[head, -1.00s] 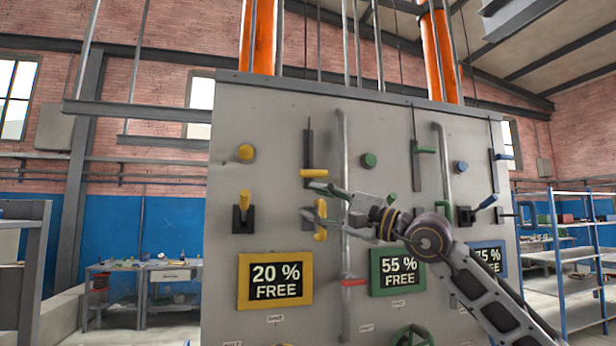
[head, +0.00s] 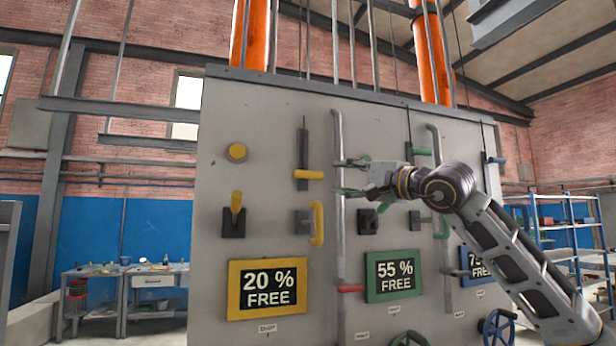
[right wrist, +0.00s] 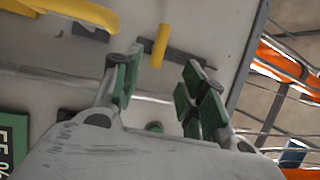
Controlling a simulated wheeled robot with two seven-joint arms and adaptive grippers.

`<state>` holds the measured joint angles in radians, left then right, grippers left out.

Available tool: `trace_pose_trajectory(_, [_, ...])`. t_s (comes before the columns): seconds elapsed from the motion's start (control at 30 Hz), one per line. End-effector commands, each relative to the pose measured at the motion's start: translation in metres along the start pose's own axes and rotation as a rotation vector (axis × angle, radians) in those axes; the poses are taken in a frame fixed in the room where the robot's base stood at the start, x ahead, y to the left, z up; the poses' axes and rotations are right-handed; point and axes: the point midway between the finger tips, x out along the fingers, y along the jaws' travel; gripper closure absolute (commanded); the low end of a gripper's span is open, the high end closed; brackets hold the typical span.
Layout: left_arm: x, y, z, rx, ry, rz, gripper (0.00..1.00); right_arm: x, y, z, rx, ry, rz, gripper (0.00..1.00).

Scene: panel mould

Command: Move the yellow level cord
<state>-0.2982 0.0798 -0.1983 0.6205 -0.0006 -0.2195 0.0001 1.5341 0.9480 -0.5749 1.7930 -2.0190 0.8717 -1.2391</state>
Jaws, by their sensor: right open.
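The panel (head: 262,115) carries several yellow controls. A yellow horizontal handle (head: 308,174) sits low on a dark vertical slot; it also shows in the right wrist view (right wrist: 160,45), beyond the gap between the fingers. Below it is a yellow D-shaped handle (head: 317,224), seen at the upper left of the right wrist view (right wrist: 78,12). I cannot tell which one is the level cord. My right gripper (head: 343,178) is open and empty, just right of the horizontal handle, fingers pointing left, apart from it. My left gripper is not in view.
A grey vertical pipe (head: 339,240) runs close by the fingertips. A yellow knob (head: 236,152) and yellow lever (head: 236,210) are on the left, above the yellow-framed "20 % FREE" sign (head: 268,288).

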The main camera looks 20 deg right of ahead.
Motion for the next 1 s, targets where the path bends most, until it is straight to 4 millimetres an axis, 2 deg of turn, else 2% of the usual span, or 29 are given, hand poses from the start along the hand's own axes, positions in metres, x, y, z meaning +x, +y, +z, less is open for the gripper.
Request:
trace_pose_trajectory(0.17, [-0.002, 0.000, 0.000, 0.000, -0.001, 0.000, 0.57, 0.004, 0.000, 0.000, 0.001, -0.001, 0.001, 0.58])
trace_pose_trajectory(0.37, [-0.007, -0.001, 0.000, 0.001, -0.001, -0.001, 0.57, 0.018, -0.001, 0.000, 0.002, -0.002, 0.001, 0.58])
trace_pose_trajectory(1.0, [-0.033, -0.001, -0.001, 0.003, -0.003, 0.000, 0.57, 0.093, -0.002, 0.001, 0.004, -0.002, 0.000, 0.58])
